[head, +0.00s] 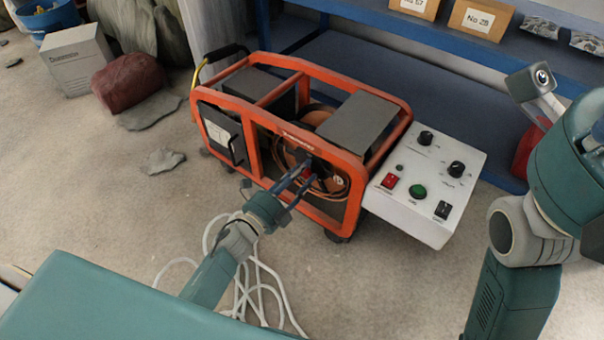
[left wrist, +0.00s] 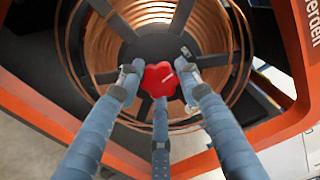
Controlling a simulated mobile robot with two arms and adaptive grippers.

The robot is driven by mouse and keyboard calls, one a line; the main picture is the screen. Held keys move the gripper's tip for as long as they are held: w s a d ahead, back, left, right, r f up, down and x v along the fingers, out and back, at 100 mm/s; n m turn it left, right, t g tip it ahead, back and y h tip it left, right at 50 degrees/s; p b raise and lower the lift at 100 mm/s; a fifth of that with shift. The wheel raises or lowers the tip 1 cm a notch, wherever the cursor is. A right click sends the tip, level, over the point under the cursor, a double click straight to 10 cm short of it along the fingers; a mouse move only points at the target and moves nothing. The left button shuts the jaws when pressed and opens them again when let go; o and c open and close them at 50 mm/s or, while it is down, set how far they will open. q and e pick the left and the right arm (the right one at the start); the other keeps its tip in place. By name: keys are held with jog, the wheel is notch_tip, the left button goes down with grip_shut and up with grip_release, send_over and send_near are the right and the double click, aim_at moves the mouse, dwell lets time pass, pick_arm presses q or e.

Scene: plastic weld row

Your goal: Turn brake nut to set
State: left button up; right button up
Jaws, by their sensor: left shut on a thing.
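My left gripper (head: 304,172) reaches through the side of the orange-framed machine (head: 345,222) to the reel. In the left wrist view its three fingers (left wrist: 160,90) are closed around the nut's edge. In the head view the fingers largely hide the nut. My right arm shows at the right, but no right gripper fingers are visible.
A white control panel (head: 405,208) with knobs, a green button and red and black switches juts from the machine's right side. Blue shelving (head: 360,70) stands behind. A white cable (head: 262,285) lies on the floor below my left arm. Orange frame bars surround my left gripper closely.

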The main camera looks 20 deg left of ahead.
pick_arm(q)
jog(key=shift+a+f, duration=0.1)
dwell(0.4)
jog(key=o, duration=1.1)
jog(key=shift+o, duration=0.2)
jog(key=v, duration=1.2)
